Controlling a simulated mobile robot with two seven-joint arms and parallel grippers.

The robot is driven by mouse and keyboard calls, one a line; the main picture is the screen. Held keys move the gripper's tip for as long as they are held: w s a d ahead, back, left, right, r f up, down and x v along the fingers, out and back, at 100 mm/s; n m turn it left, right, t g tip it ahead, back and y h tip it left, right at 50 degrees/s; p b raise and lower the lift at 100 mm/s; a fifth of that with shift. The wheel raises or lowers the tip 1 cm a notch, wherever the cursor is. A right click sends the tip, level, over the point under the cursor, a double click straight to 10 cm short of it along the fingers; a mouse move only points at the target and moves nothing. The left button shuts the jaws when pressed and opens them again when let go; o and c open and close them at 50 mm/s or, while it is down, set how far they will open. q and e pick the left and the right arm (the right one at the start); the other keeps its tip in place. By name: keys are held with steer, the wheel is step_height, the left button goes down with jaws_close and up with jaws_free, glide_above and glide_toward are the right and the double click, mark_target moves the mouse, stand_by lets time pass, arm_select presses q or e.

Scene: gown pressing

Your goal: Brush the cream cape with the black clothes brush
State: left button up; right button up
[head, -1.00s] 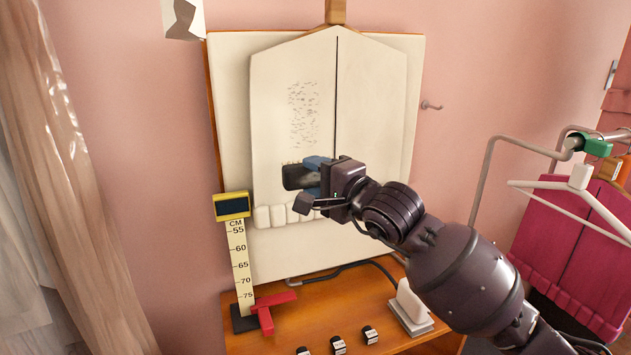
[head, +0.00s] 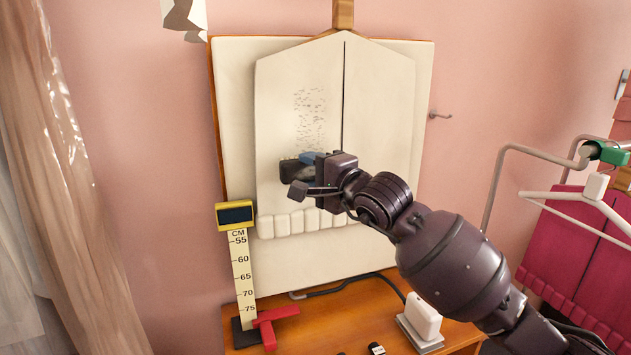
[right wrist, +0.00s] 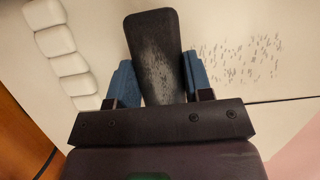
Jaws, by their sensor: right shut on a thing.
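The cream cape (head: 383,110) hangs flat against an upright padded board, with a dark vertical line down its middle and a scalloped lower edge. A patch of dark flecks (head: 310,115) lies on its left half; the flecks also show in the right wrist view (right wrist: 240,58). My right gripper (head: 312,165) is shut on the black clothes brush (right wrist: 155,55), its blue fingers on either side. Grey lint shows on the brush. The brush is at the cape just below the flecks; I cannot tell whether it touches. My left gripper is not in view.
A wooden table (head: 345,315) stands below the board (head: 425,70). On it are a measuring ruler (head: 242,270) with a yellow top, a red piece (head: 270,325) and a white block (head: 423,316). A magenta garment (head: 570,250) and white hanger (head: 590,205) are at right.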

arm_select(q)
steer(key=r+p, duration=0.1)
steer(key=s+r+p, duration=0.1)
steer(key=p, duration=0.1)
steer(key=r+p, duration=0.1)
steer(key=p, duration=0.1)
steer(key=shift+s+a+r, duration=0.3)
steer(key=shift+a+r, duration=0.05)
arm_select(e)
steer(key=r, duration=1.6)
steer(key=shift+s+d+r, duration=0.1)
steer(key=shift+s, duration=0.15)
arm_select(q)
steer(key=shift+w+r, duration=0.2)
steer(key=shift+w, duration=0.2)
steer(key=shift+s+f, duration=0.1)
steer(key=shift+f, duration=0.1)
arm_select(e)
steer(key=shift+w, duration=0.2)
steer(key=shift+w+a, duration=0.2)
steer(key=shift+w, duration=0.1)
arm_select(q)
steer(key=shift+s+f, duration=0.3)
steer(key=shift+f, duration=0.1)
arm_select(e)
steer(key=shift+w, duration=0.1)
